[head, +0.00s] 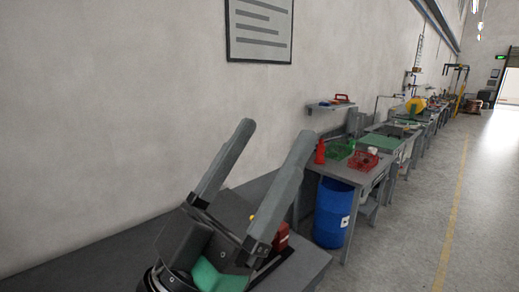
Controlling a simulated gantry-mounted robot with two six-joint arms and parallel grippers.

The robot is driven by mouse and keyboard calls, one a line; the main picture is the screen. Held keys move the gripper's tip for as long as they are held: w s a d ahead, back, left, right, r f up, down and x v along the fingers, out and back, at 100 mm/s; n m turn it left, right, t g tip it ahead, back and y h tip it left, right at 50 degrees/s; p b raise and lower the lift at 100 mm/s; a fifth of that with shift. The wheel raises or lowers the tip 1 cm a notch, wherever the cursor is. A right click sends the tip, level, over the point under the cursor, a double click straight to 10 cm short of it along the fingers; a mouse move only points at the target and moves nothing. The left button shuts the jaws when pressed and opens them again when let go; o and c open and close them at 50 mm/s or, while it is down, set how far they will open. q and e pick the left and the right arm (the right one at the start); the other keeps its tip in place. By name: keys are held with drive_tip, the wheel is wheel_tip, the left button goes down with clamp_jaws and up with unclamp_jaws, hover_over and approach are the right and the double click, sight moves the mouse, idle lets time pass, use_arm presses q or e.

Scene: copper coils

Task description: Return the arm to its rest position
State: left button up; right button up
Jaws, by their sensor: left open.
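My left gripper (278,145) is in the lower middle of the head view. Its two long grey fingers point up and to the right, spread well apart. Nothing is between them, and the plain wall shows behind. The gripper is in front of a dark grey bench top (85,262) and hides part of it. My right gripper is not in view. No copper coil can be made out clearly.
A red object (281,237) is partly hidden behind the gripper on the bench. A blue drum (332,213) stands under a workbench with a red bottle (320,151), a green basket (340,149) and a red bin (363,160). The floor at right (480,200) is clear.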

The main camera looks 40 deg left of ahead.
use_arm(q)
drive_tip(key=shift+s+d+r+m+h, duration=0.25)
drive_tip(key=shift+s+r+m+h, duration=0.25)
drive_tip(key=shift+r, duration=0.3)
wheel_tip(320, 180, up, 30)
drive_tip(key=p, duration=3)
drive_tip(key=shift+f, duration=0.1)
